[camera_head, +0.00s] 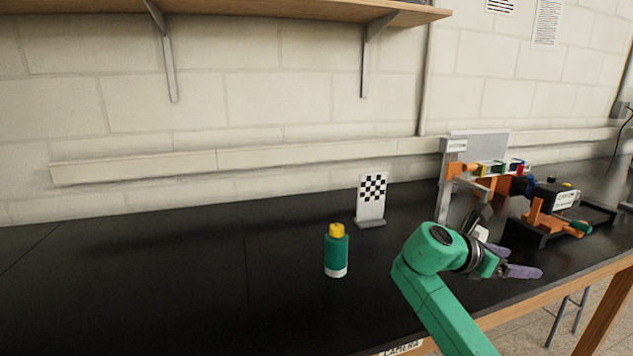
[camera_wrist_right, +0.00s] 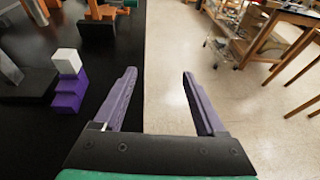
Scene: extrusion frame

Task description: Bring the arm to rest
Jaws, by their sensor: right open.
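My right arm, green, comes in from the bottom right of the head view. Its gripper (camera_head: 520,261) has purple fingers and hangs over the front edge of the black bench (camera_head: 150,290). In the right wrist view the two fingers of this gripper (camera_wrist_right: 158,73) are wide apart with nothing between them. The floor shows below and between them, and the bench edge runs close by the left finger. My left arm and gripper are not in view.
A green bottle with a yellow cap (camera_head: 336,254) and a checkerboard stand (camera_head: 371,199) are left of my arm. An upright frame (camera_head: 445,185) and an orange-and-black device (camera_head: 548,205) stand behind the gripper. A purple-and-white stepped block (camera_wrist_right: 68,90) is on the bench. The left bench is clear.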

